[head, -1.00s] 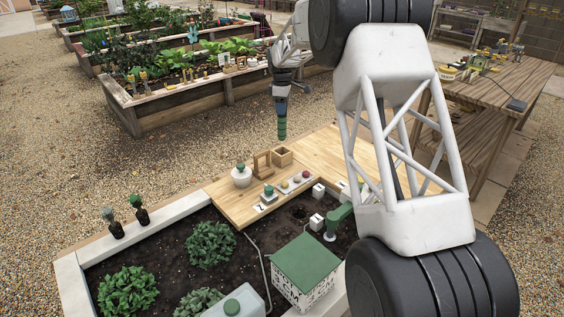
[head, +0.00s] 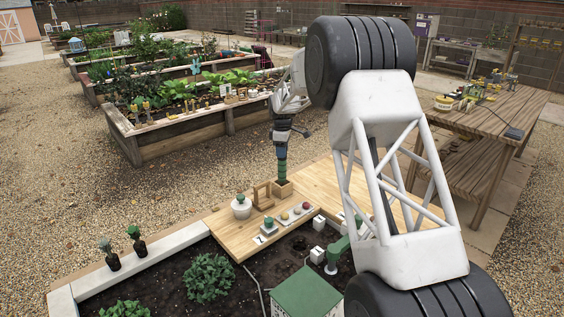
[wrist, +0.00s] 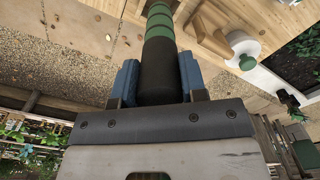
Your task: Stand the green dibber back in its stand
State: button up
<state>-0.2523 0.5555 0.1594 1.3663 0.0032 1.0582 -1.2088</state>
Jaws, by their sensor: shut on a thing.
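The green dibber (head: 282,168) is banded green with a black handle, and stands roughly upright in my gripper (head: 281,136). In the wrist view my gripper's blue fingers (wrist: 158,82) are shut on the black handle, one on each side, and the dibber's green part (wrist: 159,27) reaches away from them. A small square wooden box (head: 282,190), which looks like the stand, is on the wooden top directly below the dibber. The dibber's lower end meets the box's opening in the head view; how deep it sits inside cannot be told.
The wooden top is clear to the right.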

aim_at(282, 160)
jog(key=shift+f, duration=2.55)
jog(key=o, duration=1.1)
jog(key=shift+f, duration=0.1)
jog(key=shift+c, duration=0.2)
jog(key=shift+r, duration=0.2)
notch_tip(282, 160, up, 12)
